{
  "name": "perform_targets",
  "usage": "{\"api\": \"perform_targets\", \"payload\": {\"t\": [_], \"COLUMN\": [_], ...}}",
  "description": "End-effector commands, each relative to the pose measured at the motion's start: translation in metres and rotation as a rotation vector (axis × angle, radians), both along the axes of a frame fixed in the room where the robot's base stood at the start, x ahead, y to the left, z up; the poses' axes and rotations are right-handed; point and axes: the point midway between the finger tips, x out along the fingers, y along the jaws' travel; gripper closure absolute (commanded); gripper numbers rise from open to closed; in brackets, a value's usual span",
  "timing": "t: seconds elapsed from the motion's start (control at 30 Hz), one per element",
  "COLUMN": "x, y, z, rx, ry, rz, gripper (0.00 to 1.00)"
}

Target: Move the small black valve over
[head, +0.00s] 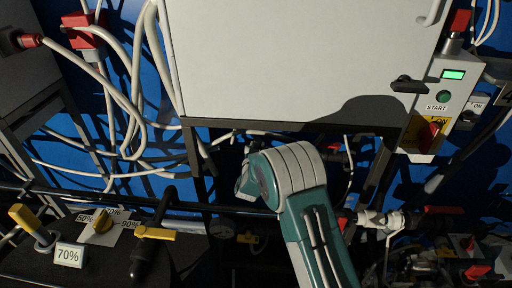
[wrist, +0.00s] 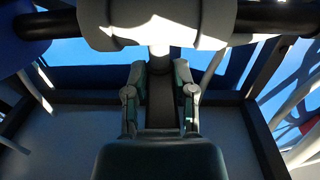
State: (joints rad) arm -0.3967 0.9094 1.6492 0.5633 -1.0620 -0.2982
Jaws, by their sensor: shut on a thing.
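In the wrist view, my gripper (wrist: 160,82) is shut, with its two teal and grey fingers on either side of a dark, narrow piece, which looks like the handle of the small black valve (wrist: 160,112). A grey stem joins it to a pale, rounded fitting (wrist: 160,22) on a dark horizontal pipe (wrist: 265,19). In the head view, my teal and white arm reaches up to the pipe under the cabinet. The fingers and the gripped handle are hidden there, so the handle's angle cannot be told from that view.
A large pale cabinet (head: 300,60) stands above the pipe on dark legs. Loose white hoses (head: 125,110) hang at left. A panel with a START label (head: 437,107) and red-handled fittings (head: 440,210) are at right.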

Motion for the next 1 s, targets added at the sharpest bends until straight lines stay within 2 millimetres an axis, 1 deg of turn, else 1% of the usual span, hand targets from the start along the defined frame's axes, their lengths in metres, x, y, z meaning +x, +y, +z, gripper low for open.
{"api": "perform_targets", "payload": {"t": [0.2, 0.53, 0.57, 0.6, 0.63, 1.0], "x": [0.0009, 0.0007, 0.0007, 0.0007, 0.0006, -0.0015], "y": [-0.0006, -0.0001, -0.0001, 0.0, -0.0001, -0.0013], "z": [0.0026, 0.0027, 0.0028, 0.0028, 0.0026, 0.0017], "rx": [0.001, 0.001, 0.001, 0.001, 0.001, 0.001], "ry": [-0.004, -0.004, -0.004, -0.004, -0.004, -0.001], "rz": [0.066, 0.072, 0.072, 0.072, 0.071, 0.07], "gripper": [1.0, 1.0, 0.57, 0.39, 0.31, 0.31]}}
